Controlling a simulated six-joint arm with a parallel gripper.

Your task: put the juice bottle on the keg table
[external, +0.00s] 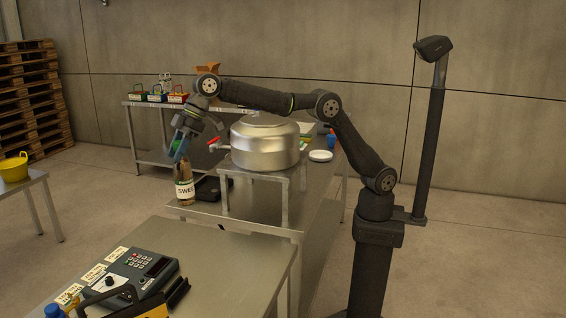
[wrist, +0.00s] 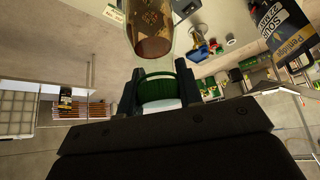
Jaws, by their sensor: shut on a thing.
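The juice bottle (external: 185,190) is brownish with a green and white label reading "SWEE". In the external view it is upright at the front left corner of the long metal table (external: 262,220); I cannot tell whether its base touches the top. My gripper (external: 180,155) comes down from above and is shut on the bottle. A silver keg (external: 264,142) with a red tap stands on a raised metal stand (external: 258,174).
A black tray (external: 207,188) lies close right of the bottle. A white round lid (external: 320,156) and a blue cup (external: 331,142) are right of the keg. A nearer table holds a keypad device (external: 140,272). Colored bins (external: 157,97) stand behind.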

